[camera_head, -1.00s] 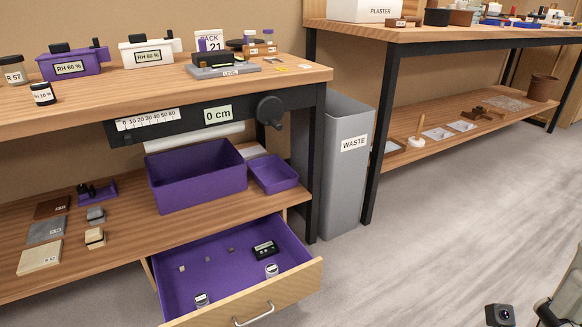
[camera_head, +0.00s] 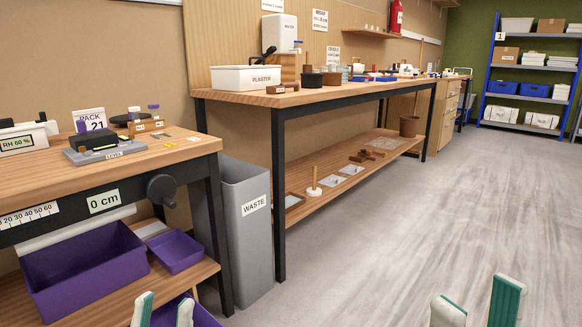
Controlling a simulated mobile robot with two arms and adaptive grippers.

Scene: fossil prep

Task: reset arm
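My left gripper (camera_head: 164,311) shows at the bottom left of the head view, its two teal-and-white fingertips apart with nothing between them. It appears in front of a purple drawer (camera_head: 203,317), of which only a small part shows. My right gripper (camera_head: 476,306) shows at the bottom right, fingertips apart and empty over the grey floor. Only the fingertips show; the rest of both arms is out of view.
A wooden workbench (camera_head: 190,150) with a hand crank (camera_head: 161,188) stands at the left. A grey waste bin (camera_head: 255,240) stands between it and a longer bench (camera_head: 345,92). Blue shelving (camera_head: 490,68) stands at the back. The floor (camera_head: 400,225) at right is clear.

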